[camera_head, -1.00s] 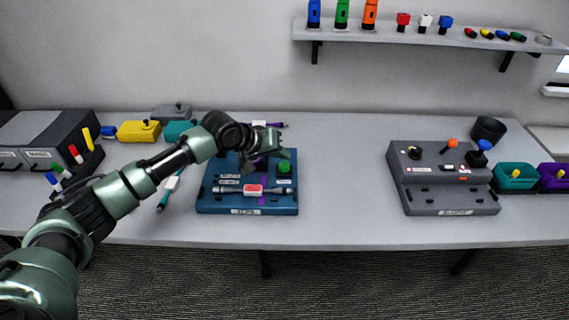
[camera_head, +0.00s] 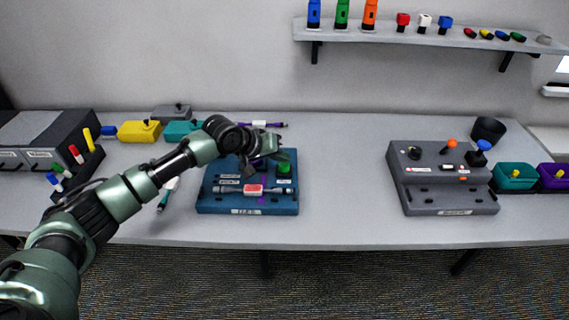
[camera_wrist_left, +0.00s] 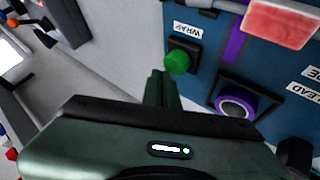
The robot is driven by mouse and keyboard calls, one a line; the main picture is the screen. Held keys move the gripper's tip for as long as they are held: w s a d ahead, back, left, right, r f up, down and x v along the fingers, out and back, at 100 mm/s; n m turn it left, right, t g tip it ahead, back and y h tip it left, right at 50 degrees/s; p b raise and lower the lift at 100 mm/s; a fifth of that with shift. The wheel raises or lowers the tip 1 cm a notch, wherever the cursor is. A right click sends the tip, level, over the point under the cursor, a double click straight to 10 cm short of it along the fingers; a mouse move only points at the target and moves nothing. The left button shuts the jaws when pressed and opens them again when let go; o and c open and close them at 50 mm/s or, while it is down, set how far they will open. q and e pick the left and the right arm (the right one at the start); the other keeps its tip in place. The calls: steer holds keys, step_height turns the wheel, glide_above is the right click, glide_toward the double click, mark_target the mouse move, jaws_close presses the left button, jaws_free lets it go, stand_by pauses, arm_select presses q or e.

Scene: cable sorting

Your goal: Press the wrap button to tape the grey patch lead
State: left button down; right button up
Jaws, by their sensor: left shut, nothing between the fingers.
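The blue wrap station (camera_head: 220,206) stands on the table at the centre left of the head view. The grey patch lead (camera_head: 228,189) lies across its front, with a red-and-white piece (camera_head: 253,189) at its middle. The green wrap button (camera_head: 284,167) is at the station's right; in the left wrist view the green button (camera_wrist_left: 179,62) sits beside the WRAP label. My left gripper (camera_wrist_left: 163,78) is shut and empty, its fingertips close to the button. I cannot tell whether they touch. A purple ring-shaped part (camera_wrist_left: 235,104) is beside the button. My right gripper is not in view.
A grey station (camera_head: 445,200) with knobs stands to the right, beside a teal bin (camera_head: 515,177) and a purple bin (camera_head: 553,178). The table between the stations is clear.

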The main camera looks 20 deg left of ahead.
mark_target(282, 166)
arm_select(q)
steer(key=shift+f, duration=0.65)
stand_by(0.3)
steer(key=shift+r+p, duration=1.1)
steer(key=shift+p, duration=0.05)
steer(key=shift+r, duration=0.1)
step_height(282, 166, up, 6)
steer(key=p, duration=0.6)
steer(key=shift+p, duration=0.35)
